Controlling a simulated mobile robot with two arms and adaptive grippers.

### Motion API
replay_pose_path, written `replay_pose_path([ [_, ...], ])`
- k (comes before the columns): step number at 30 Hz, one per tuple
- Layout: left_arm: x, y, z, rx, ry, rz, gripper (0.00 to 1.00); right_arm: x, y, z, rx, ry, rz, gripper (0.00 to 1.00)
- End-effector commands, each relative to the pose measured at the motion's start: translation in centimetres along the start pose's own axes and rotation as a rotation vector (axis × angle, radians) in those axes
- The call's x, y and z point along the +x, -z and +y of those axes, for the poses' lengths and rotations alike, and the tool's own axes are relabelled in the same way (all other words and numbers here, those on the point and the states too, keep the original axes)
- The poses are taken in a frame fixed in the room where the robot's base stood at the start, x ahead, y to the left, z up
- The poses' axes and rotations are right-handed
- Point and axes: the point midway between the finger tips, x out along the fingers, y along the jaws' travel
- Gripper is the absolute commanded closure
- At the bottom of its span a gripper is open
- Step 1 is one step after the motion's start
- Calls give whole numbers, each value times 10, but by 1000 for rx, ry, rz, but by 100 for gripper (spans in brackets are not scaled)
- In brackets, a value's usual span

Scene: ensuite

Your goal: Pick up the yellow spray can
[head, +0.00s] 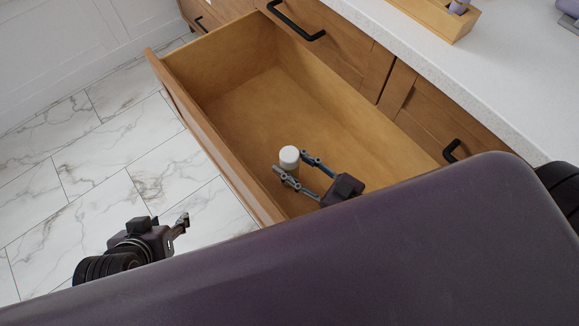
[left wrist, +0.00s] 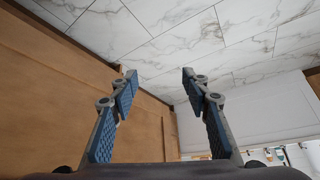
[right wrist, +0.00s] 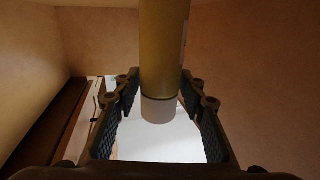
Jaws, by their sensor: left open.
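The yellow spray can stands inside the open drawer (head: 310,100); in the head view its white cap (head: 289,155) shows from above. In the right wrist view its yellow body (right wrist: 163,45) ends in the pale cap (right wrist: 172,108). My right gripper (head: 289,163) is open, reaching into the drawer with a finger on either side of the can near the tips. I cannot tell whether the fingers touch it. My left gripper (head: 183,226) is open and empty, over the floor outside the drawer front; its spread fingers show in the left wrist view (left wrist: 160,78).
The drawer's front panel (head: 205,130) stands between my two grippers. A white counter (head: 440,75) runs along the right, with a wooden tray (head: 433,15) on it. Black handles (head: 296,22) stick out from the cabinet fronts. The marble floor (head: 100,170) at left is clear.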

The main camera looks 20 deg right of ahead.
Motion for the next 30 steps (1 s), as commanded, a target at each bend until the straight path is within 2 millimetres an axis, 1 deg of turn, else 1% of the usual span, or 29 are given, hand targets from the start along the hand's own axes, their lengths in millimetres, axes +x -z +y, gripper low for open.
replay_pose_path([
  [6, 5, 33, 4, 3, -8, 136, 57, 37, 0, 0, -2, 0, 5, 62],
  [10, 5, 51, 6, 5, -11, 204, 57, 53, 0, 0, -1, 0, 3, 62],
  [14, 4, 58, 7, 5, -13, 231, 57, 58, 0, 0, -1, 0, 1, 62],
  [20, 4, 58, 7, 5, -12, 231, 57, 58, 0, 0, -1, -1, 0, 63],
  [30, 4, 58, 6, 5, -12, 230, 57, 58, 0, 0, -1, 0, 0, 100],
])
